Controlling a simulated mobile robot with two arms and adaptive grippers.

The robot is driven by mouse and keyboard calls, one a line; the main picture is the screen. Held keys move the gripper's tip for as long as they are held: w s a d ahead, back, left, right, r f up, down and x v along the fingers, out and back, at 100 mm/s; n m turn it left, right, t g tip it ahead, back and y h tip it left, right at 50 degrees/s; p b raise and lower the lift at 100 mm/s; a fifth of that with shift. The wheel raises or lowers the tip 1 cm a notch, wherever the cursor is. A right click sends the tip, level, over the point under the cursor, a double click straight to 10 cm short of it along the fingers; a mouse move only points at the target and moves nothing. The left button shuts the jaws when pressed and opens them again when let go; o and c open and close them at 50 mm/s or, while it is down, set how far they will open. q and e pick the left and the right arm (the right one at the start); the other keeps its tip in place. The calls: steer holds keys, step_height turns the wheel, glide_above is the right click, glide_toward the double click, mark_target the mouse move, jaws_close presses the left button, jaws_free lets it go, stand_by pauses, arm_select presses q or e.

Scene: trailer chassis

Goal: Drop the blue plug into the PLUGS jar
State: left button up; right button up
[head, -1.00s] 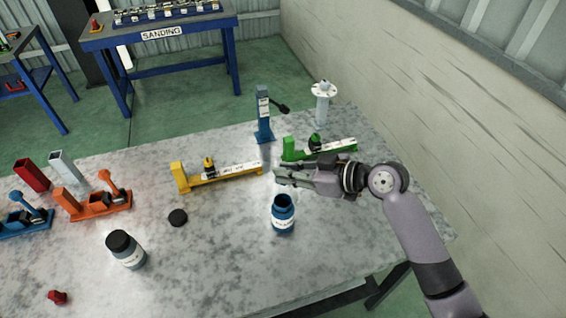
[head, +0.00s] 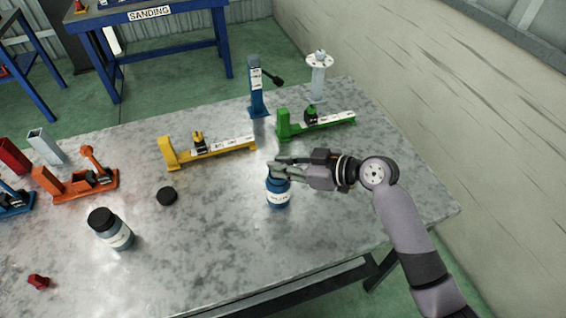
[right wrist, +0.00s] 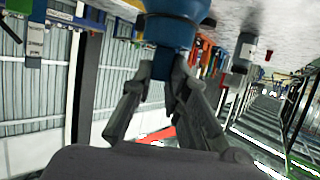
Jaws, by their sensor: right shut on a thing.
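A blue jar (head: 278,194) with a white label stands upright on the grey table; the label is too small to read. My right gripper (head: 273,166) is right at the jar's mouth, with its fingertips over the opening. It is shut on the blue plug (head: 272,172), of which only a little shows under the fingertips. In the right wrist view, the fingers (right wrist: 167,75) meet close to the large blue jar (right wrist: 172,28). My left gripper is not in view.
Yellow (head: 215,148) and green (head: 320,123) fixtures and a blue stand (head: 257,88) are behind. The table right of the arm is clear.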

steer(key=o, duration=0.9)
step_height(320, 180, up, 7)
steer(key=p, duration=0.5)
stand_by(0.5)
